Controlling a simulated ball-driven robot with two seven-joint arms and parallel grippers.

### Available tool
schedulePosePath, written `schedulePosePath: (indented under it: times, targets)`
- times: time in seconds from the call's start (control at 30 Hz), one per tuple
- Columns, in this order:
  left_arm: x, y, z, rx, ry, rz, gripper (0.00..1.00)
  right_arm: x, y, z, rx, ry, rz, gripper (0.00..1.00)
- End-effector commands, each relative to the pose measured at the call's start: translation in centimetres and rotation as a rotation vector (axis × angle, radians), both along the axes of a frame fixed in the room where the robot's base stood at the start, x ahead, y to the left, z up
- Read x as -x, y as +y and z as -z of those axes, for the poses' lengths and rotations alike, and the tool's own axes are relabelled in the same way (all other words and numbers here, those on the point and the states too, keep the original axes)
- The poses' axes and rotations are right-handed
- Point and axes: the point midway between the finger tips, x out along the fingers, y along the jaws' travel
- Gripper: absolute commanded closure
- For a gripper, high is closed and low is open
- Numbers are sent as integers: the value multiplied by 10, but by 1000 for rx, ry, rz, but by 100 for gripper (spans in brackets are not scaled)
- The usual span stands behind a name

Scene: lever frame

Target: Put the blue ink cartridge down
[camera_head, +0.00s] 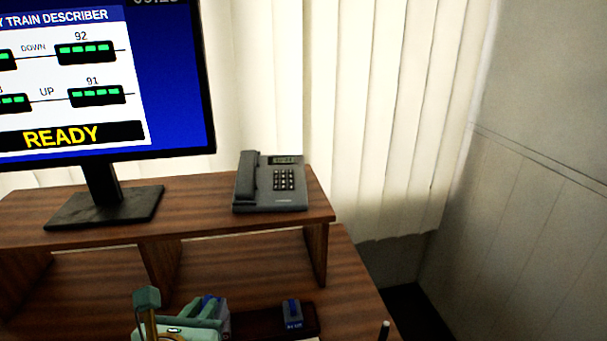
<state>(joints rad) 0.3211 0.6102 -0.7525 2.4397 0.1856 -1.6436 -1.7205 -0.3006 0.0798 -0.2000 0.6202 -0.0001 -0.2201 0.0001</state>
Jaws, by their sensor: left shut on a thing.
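My left gripper (203,309) is at the bottom of the head view, low over the wooden desk. Its green fingers are shut on a blue thing (211,299), which looks like the blue ink cartridge. Only a small blue part shows between the fingers; the rest is hidden. Another small dark blue block (291,312) with a pale marking stands to the right on a dark tray or pad (313,317), apart from the gripper. My right gripper is not in view.
A raised wooden shelf (215,221) behind carries a grey telephone (272,184) and a monitor (105,85) reading READY. A pale-tipped rod (384,329) shows at lower right. Bare desk (345,290) lies at right.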

Motion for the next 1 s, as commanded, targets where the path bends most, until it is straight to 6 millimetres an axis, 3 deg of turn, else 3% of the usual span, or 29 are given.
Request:
schedulePosePath:
  times: [0.1, 0.17, 0.37, 0.6, 1.0]
  targets:
    - [7, 28, -15, -3, 0, -16, 100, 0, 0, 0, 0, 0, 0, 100]
    - [7, 37, -14, -4, 3, -18, 100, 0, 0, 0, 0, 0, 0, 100]
    - [0, 36, -23, 13, 3, 27, 100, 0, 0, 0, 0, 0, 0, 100]
    - [9, 40, -10, -4, 1, -34, 100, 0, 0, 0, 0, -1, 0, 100]
    - [9, 40, -9, 1, 0, -36, 100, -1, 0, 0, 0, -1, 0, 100]
